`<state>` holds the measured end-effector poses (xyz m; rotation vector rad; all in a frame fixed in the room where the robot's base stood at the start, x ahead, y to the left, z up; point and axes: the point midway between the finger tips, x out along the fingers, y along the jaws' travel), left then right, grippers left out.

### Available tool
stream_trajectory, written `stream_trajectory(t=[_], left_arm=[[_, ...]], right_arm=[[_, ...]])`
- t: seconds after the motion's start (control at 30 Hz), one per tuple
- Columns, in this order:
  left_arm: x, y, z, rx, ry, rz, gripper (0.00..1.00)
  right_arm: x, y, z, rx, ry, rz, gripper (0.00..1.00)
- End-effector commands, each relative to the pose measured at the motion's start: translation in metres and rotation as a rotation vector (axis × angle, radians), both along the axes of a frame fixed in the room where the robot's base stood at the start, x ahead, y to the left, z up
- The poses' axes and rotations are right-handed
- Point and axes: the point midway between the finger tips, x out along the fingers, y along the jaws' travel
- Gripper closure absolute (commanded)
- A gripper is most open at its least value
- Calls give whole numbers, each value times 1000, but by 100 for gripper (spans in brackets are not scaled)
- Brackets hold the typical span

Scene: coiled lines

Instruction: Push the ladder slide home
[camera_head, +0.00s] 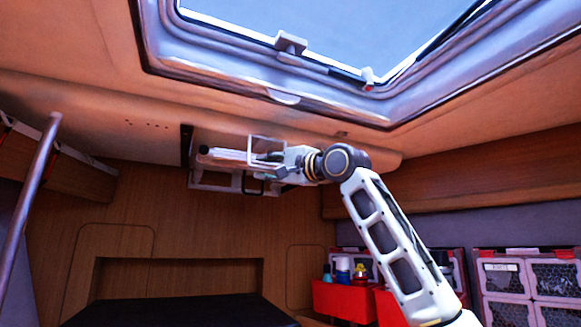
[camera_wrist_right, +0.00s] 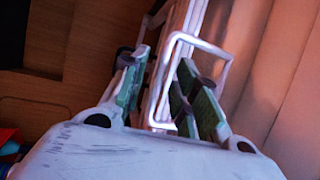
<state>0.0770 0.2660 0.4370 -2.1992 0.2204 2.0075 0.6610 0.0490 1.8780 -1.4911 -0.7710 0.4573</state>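The ladder slide (camera_head: 228,154) is a pale, rail-like metal assembly mounted below the ceiling, above the wood-panelled end wall. It also shows in the right wrist view (camera_wrist_right: 190,22), running away from the gripper. A thin, pale rectangular loop (camera_wrist_right: 161,92) stands at its near end. My right gripper (camera_head: 270,172) is at the right end of the slide. In the right wrist view, its green-padded fingers (camera_wrist_right: 160,85) are apart, with the loop's near side between them. I cannot tell whether they touch it. My left gripper is not in view.
A framed roof hatch (camera_head: 285,97) is above the slide. A metal pole (camera_head: 33,185) stands at the left. Red bins (camera_head: 343,300) with small bottles and clear-fronted boxes (camera_head: 503,278) are at the lower right. A dark flat surface (camera_head: 185,311) lies below.

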Motion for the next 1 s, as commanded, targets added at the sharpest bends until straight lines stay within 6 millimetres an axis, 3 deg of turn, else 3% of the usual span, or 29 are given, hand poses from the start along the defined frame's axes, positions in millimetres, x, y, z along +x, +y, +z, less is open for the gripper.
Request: stream_trajectory(t=[1.0], left_arm=[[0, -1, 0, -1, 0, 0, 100]], right_arm=[[-64, -66, -15, 1, -2, -2, 70]])
